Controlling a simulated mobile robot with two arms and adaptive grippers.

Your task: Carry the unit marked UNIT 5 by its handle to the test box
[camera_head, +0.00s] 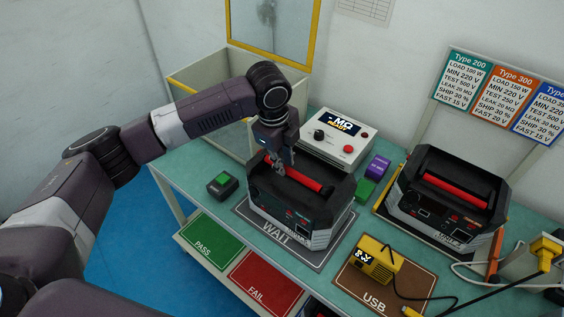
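A black and grey unit (272,208) with a red handle (303,178) stands on the WAIT mat (309,258); the label on its front is too small to read surely. A second similar unit (435,213) with a red handle stands to the right, its label also unclear. My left gripper (281,168) points down at the left end of the first unit's handle. Its fingers are small and partly hidden, so I cannot tell whether they grip the handle. The test box (205,112) stands behind on the left, its yellow-framed clear lid raised. My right gripper is out of view.
A white meter box (343,134) with a red button is close behind the first unit. A small black-green device (222,186) lies left of it. A yellow device (374,262) and cables are at front right. PASS (212,242) and FAIL (262,285) mats lie lower, in front.

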